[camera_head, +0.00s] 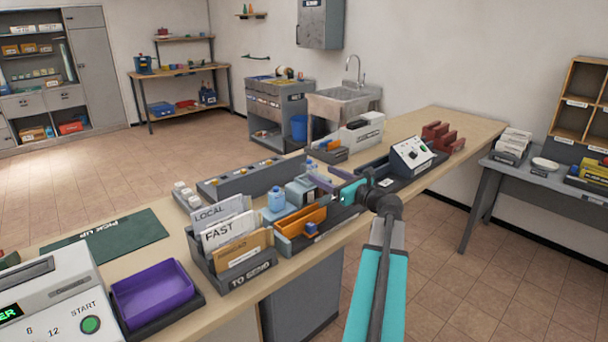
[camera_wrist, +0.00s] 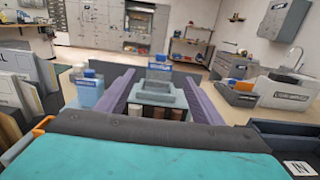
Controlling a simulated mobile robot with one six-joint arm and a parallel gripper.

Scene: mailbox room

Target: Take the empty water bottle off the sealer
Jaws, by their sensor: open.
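My gripper (camera_head: 322,175) is over the middle of the long counter, its two purple fingers apart. The device (camera_head: 299,191) shows just left of the fingers in the head view. A pale blue bottle with a blue cap (camera_head: 276,199) stands upright left of it, outside the fingers; it also shows in the wrist view (camera_wrist: 89,92). A small clear and blue item, possibly another bottle (camera_head: 311,166), is behind the fingers. I cannot tell which unit is the sealer.
A letter holder (camera_head: 233,265) and an orange tray (camera_head: 301,221) stand close in front. A long grey panel with knobs (camera_head: 250,179) lies behind. A control box (camera_head: 412,156) and red holder (camera_head: 443,138) are to the right. The counter's far right end is clear.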

